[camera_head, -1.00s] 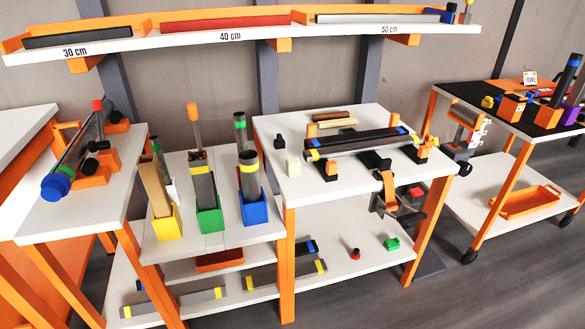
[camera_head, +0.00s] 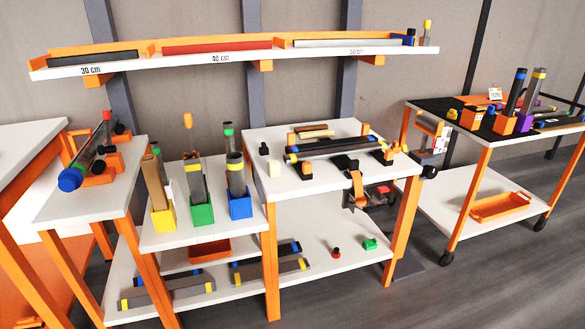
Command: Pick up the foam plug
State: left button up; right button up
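Nothing in view is plainly marked as the foam plug. A small cream block (camera_head: 275,170) stands near the left edge of the middle white table (camera_head: 320,182), and a small black piece (camera_head: 263,148) stands behind it; I cannot tell whether either is the plug. On the shelf below are a small red-topped piece (camera_head: 336,253) and a small green piece (camera_head: 370,244). Neither of my grippers is in view.
Yellow, green (camera_head: 202,214) and blue (camera_head: 241,207) holders with upright bars and tubes stand left of the middle table. Tubes lie in a rack (camera_head: 345,146) on it. A long shelf (camera_head: 230,58) hangs above. A black-topped cart (camera_head: 465,110) stands right, with open floor in front.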

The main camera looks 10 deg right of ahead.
aim_at(273, 166)
jog(key=z, duration=0.25)
jog(key=i, duration=1.1)
jog(key=u, duration=0.2)
